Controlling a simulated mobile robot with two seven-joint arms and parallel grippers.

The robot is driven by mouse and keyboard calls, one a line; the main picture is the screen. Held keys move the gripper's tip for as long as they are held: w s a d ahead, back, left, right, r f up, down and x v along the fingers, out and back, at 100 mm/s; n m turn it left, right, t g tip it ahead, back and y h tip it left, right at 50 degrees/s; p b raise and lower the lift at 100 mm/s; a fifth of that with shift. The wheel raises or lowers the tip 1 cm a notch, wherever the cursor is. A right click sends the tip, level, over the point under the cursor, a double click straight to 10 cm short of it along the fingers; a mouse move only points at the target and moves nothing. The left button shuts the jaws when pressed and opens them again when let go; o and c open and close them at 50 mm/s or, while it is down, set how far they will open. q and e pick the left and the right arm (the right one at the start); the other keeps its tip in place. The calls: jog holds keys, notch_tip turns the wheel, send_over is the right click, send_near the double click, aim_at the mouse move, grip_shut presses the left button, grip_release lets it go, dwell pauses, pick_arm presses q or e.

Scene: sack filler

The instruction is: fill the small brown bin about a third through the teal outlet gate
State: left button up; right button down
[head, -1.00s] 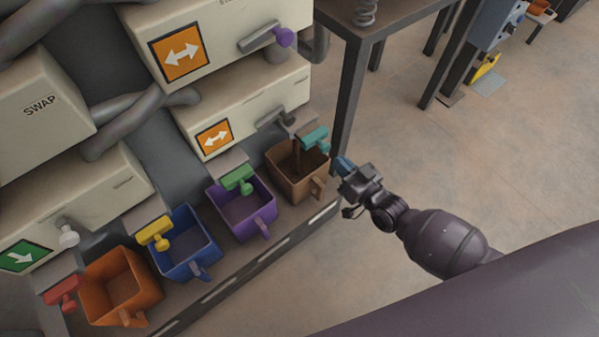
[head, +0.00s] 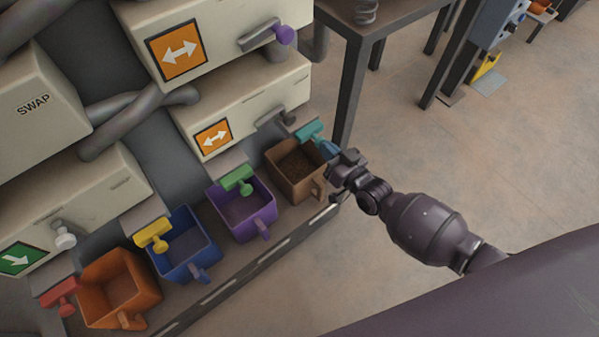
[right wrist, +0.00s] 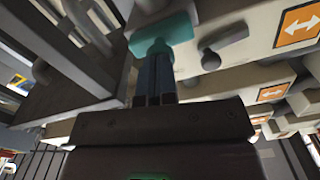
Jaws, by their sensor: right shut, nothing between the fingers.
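The small brown bin (head: 298,192) stands upright at the right end of the row of bins, with dark brown grains covering its inside floor. Its exact fill level is hard to tell. The teal outlet gate (head: 308,132) sits just above the bin's far rim, and no stream falls from it. My right gripper (head: 330,149) is shut and empty, its blue fingertips at the right end of the teal gate handle. In the right wrist view, the closed fingers (right wrist: 155,75) point at the teal handle (right wrist: 165,38) and seem to touch it. My left gripper is not in view.
Purple (head: 243,222), blue (head: 186,262) and orange (head: 128,305) bins stand to the left under green, yellow and red gates. A dark table leg (head: 352,90) rises behind the teal gate.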

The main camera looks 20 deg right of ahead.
jog(key=p+v, duration=0.1)
jog(key=v, duration=0.8)
jog(key=shift+p, duration=0.35)
